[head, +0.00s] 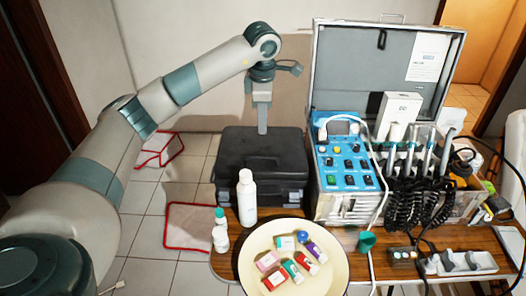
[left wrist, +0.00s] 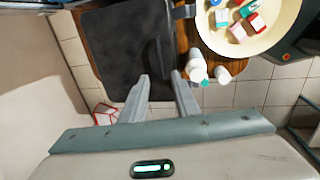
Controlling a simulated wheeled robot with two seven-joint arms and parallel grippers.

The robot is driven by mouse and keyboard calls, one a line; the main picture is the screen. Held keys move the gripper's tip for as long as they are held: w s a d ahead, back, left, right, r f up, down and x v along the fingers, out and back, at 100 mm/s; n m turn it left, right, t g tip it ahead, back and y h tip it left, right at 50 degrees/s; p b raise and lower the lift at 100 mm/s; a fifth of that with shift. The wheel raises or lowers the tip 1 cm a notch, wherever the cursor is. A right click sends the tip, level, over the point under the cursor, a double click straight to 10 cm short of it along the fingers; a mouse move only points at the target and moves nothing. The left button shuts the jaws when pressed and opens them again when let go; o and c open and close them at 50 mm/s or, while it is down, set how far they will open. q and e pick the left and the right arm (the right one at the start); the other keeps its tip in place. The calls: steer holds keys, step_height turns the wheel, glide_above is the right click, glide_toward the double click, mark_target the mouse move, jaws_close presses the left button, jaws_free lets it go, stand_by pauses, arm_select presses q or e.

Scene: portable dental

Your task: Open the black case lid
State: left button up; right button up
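The black case (head: 262,160) sits on the left part of the wooden table with its lid down. In the left wrist view the flat dark top of the case (left wrist: 112,45) fills the upper middle. My left gripper (head: 263,130) points down, over or just behind the case's back edge. In the left wrist view its two fingers (left wrist: 160,77) are apart with nothing between them, near the case's edge. I cannot tell whether the fingertips touch the case. My right gripper is in neither view.
A white bottle (head: 246,196) and a green-capped bottle (head: 220,232) stand in front of the case. A cream round tray (head: 338,277) holds several small boxes. The open silver dental unit (head: 345,207) stands close on the right.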

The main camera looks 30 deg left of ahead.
arm_select(q)
steer(key=p, duration=0.5)
glide_above(263, 167)
step_height(263, 167, down, 15)
steer(key=shift+r, duration=0.15)
jaws_close()
